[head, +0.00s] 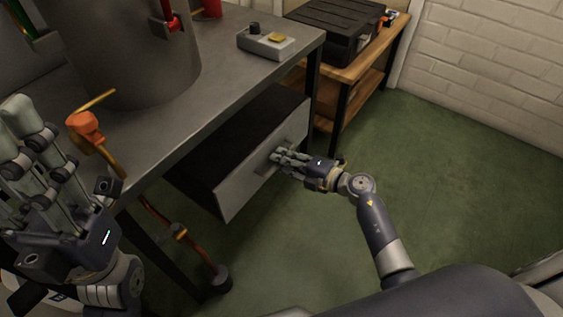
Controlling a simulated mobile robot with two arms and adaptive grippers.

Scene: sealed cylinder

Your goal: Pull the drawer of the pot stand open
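The pot stand (226,65) is a grey metal-topped table on dark legs. Its drawer has a light grey front panel (236,189) that stands out past the tabletop's edge, with a dark area behind it. A small handle (275,150) sits on the front. My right gripper (281,157) is at the handle, its fingers partly covering it; whether they close on it is hidden. My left gripper (28,138) is at the far left, fingers spread and pointing up, away from the drawer.
A large grey pot (130,50) stands on the tabletop, with a small grey box (266,43) near the right corner. An orange valve (86,124) and a copper pipe (180,232) are at the left. A wooden bench (372,64) stands behind. Green floor is clear at right.

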